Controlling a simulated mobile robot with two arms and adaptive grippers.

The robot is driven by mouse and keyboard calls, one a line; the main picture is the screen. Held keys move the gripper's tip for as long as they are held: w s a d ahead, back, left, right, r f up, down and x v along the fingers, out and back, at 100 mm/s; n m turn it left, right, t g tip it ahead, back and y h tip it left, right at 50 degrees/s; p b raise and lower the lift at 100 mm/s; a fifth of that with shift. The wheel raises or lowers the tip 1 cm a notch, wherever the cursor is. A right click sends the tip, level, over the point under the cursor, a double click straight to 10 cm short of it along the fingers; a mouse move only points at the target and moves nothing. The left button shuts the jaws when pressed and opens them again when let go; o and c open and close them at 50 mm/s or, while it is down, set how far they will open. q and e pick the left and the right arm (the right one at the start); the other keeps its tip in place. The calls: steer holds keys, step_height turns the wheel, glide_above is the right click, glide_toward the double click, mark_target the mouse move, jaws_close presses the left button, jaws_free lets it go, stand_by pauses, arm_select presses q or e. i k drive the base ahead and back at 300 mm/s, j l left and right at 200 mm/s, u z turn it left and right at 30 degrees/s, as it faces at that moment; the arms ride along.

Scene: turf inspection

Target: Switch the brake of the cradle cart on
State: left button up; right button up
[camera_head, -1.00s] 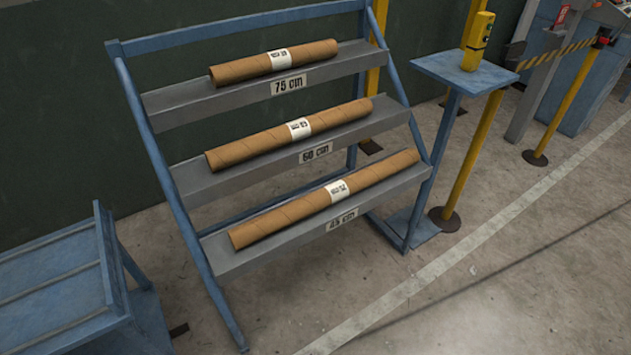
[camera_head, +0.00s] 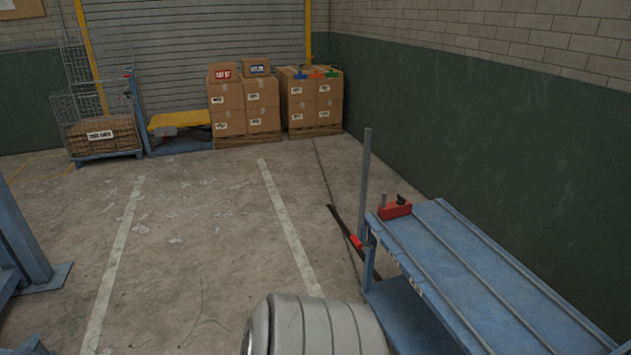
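A blue cart (camera_head: 475,268) that looks like the cradle cart stands at the right, close to the green wall. Its top has raised lengthwise rails, and a lower shelf shows beneath. A grey upright post (camera_head: 364,185) stands at its far left end. A dark bar (camera_head: 342,222) with a red part (camera_head: 356,241) slants down beside the post. A red block (camera_head: 395,209) with a black knob sits on the top's far left corner. I cannot tell which part is the brake or how it is set. Neither gripper is in view.
Boxes (camera_head: 243,103) on pallets stand by the shutter (camera_head: 200,50). A wire cage trolley (camera_head: 95,115) and a yellow-topped blue cart (camera_head: 178,119) are at the back left. A blue post with a foot plate (camera_head: 46,277) is at the left.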

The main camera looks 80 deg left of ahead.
mark_target(359, 245)
steer(key=u, duration=1.95)
